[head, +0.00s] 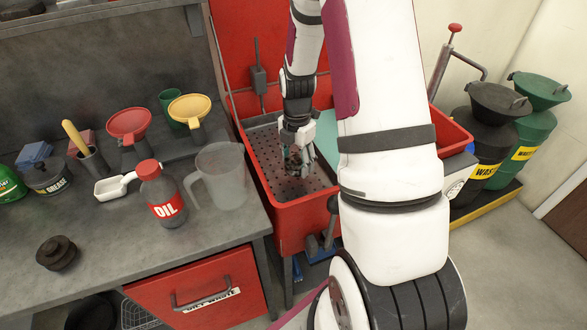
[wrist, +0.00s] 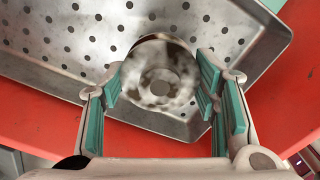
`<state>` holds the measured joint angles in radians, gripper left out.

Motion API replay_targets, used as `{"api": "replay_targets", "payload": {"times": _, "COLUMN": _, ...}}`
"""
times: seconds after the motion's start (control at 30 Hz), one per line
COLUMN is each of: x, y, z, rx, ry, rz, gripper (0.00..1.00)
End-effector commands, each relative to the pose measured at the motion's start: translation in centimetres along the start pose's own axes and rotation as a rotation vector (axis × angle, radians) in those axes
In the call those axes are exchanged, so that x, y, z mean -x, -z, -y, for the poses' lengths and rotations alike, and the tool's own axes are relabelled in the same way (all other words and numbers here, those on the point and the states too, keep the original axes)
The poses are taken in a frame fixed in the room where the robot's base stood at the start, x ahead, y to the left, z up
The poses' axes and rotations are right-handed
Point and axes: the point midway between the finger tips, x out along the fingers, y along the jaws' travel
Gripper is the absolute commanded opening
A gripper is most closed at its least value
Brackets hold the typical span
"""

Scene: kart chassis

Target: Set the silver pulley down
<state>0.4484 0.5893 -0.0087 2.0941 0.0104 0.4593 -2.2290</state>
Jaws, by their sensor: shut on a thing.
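The silver pulley (wrist: 160,76) shows in the wrist view as a round, mottled metal disc with a hub in its middle. My gripper (wrist: 162,88) has its green-padded fingers on either side of the pulley and is shut on it. In the head view my gripper (head: 299,160) points down inside the red parts washer, over its perforated metal tray (head: 262,148). The pulley is mostly hidden by the fingers there. I cannot tell whether it touches the tray.
The washer's red rim (head: 285,205) surrounds the tray. On the grey bench (head: 110,235) left of it stand a clear jug (head: 220,175), an oil bottle (head: 162,193), funnels (head: 128,123) and a dark round part (head: 57,252). Waste drums (head: 490,145) stand at the right.

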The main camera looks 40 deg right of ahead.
Motion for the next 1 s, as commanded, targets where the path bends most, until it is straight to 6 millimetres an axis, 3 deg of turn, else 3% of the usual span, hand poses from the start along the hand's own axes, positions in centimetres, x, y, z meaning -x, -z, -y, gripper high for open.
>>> {"api": "replay_targets", "payload": {"times": 0.4, "x": -4.2, "y": 0.0, "z": 0.0, "rx": 0.001, "ry": 0.001, "rz": 0.0, "gripper": 0.19}}
{"api": "replay_targets", "payload": {"times": 0.8, "x": -4.8, "y": 0.0, "z": 0.0, "rx": -0.001, "ry": 0.0, "rz": 0.001, "gripper": 0.19}}
{"api": "replay_targets", "payload": {"times": 0.83, "x": -4.7, "y": 0.0, "z": 0.0, "rx": -0.001, "ry": 0.0, "rz": 0.001, "gripper": 0.61}}
{"api": "replay_targets", "payload": {"times": 0.9, "x": -4.7, "y": 0.0, "z": 0.0, "rx": -0.001, "ry": 0.0, "rz": 0.001, "gripper": 0.75}}
{"api": "replay_targets", "payload": {"times": 1.0, "x": -4.7, "y": 0.0, "z": 0.0, "rx": -0.001, "ry": 0.0, "rz": 0.001, "gripper": 0.75}}
